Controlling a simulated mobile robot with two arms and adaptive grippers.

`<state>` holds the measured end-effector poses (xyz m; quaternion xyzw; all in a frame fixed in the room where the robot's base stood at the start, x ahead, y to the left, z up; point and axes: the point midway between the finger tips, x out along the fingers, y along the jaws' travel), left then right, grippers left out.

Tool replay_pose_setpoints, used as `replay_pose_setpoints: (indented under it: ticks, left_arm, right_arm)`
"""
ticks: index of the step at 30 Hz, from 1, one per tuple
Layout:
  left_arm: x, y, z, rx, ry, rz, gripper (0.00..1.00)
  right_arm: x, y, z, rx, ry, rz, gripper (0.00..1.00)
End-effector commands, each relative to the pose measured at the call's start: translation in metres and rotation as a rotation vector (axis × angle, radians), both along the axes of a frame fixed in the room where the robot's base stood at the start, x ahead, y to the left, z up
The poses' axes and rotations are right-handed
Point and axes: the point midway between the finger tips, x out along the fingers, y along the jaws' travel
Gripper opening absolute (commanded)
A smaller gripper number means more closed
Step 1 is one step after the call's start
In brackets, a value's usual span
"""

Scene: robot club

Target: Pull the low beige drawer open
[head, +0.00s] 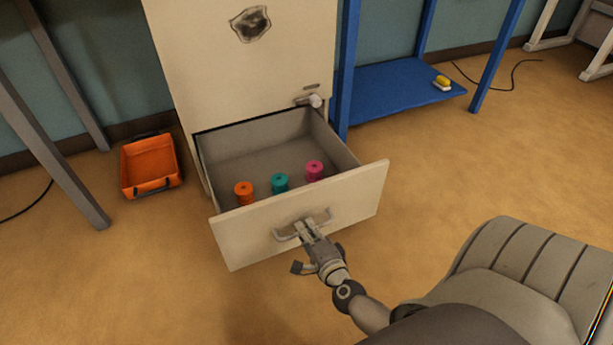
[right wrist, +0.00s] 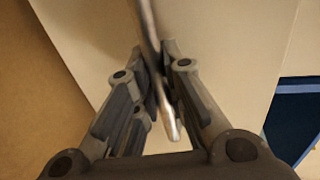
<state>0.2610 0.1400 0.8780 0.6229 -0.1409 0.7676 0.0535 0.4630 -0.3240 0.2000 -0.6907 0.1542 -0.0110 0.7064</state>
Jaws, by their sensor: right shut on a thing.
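The low beige drawer (head: 345,203) stands pulled well out of the beige cabinet (head: 210,75). Its grey inside shows, with an orange spool (head: 243,192), a teal spool (head: 280,182) and a pink spool (head: 314,170) standing in it. My right gripper (head: 303,229) is at the drawer's front, shut on the metal handle (head: 325,216). In the right wrist view the handle bar (right wrist: 148,40) runs between the fingers of the gripper (right wrist: 155,92). My left gripper is in neither view.
An orange open case (head: 150,165) lies on the floor left of the cabinet. A blue shelf (head: 390,92) with a small yellow-and-white object (head: 442,82) stands to the right. Grey table legs (head: 55,150) are at the left. The floor in front of the drawer is clear apart from my arm.

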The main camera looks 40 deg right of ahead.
Motion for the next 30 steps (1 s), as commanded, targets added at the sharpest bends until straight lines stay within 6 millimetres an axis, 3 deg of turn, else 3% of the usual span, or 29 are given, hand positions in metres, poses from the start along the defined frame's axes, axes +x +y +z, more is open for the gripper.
replay_pose_setpoints:
  ticks: [8, 9, 13, 23, 30]
  left_arm:
    - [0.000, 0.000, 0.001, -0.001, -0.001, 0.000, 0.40]
    - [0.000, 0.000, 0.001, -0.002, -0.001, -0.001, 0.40]
    - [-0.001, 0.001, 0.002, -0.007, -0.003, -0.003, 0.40]
    - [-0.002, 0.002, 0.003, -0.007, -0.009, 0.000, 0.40]
    - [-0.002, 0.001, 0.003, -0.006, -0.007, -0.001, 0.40]
  right_arm:
    - [0.000, 0.001, 0.000, 0.001, 0.001, 0.001, 0.00]
    - [0.000, 0.001, 0.000, 0.001, 0.001, 0.001, 0.16]
    - [0.000, 0.001, 0.000, 0.000, 0.001, 0.001, 0.33]
    - [-0.001, 0.000, 0.000, 0.000, 0.000, 0.000, 0.34]
    - [-0.023, 0.006, 0.004, 0.001, 0.003, 0.001, 0.34]
